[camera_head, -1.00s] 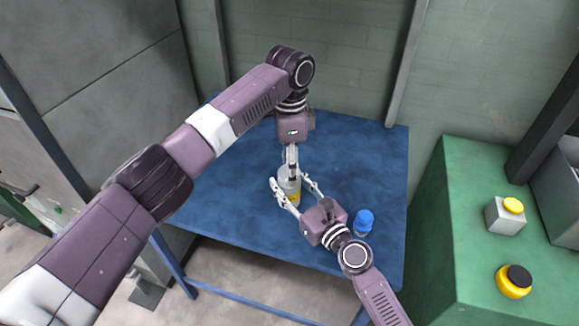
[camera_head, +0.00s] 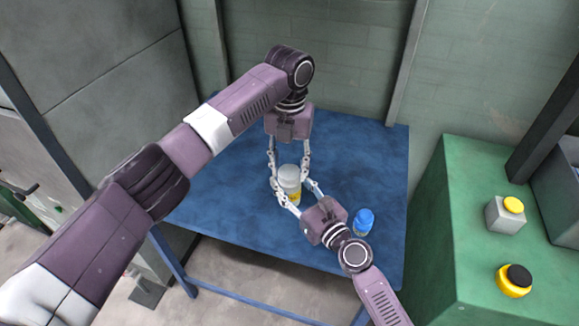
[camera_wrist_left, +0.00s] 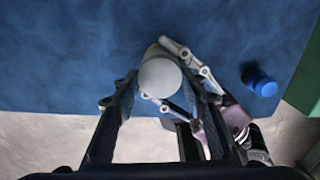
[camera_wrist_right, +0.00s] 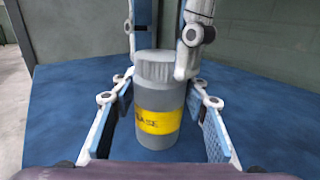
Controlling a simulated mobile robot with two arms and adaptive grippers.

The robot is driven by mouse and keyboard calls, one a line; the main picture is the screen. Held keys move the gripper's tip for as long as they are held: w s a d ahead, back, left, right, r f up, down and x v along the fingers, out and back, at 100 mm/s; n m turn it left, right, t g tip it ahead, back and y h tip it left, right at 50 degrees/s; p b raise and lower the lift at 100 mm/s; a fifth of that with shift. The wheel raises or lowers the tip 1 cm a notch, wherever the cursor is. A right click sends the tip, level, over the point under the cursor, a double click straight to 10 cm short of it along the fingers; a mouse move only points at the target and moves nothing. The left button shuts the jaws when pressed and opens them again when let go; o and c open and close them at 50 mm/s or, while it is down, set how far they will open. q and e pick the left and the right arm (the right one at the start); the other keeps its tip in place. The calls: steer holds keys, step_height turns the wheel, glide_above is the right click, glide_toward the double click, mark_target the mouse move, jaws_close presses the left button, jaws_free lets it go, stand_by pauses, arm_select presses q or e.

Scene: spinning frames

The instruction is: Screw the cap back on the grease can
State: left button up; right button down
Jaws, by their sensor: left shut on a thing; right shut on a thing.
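The grease can (camera_head: 294,195) is a grey cylinder with a yellow label. It stands upright on the blue table, and the label shows in the right wrist view (camera_wrist_right: 158,123). The pale grey cap (camera_head: 289,172) sits on top of the can; from above, in the left wrist view, it is a round disc (camera_wrist_left: 160,78). My left gripper (camera_head: 289,178) points down from above and is shut on the cap, a finger on each side. My right gripper (camera_head: 293,193) comes from the front and is shut on the can's body. I cannot tell how tightly the cap's thread is seated.
A blue-capped bottle (camera_head: 364,222) stands on the blue table (camera_head: 225,205), right of my right gripper. A green cabinet (camera_head: 460,240) at the right carries a grey box with a yellow button (camera_head: 505,213) and a yellow-and-black round item (camera_head: 514,281). A wall closes the back.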

arm_select(q)
steer(key=shift+m, duration=1.2)
steer(key=o, duration=0.7)
steer(key=shift+r, duration=0.15)
steer(key=shift+r, duration=2.15)
steer(key=shift+c, duration=0.4)
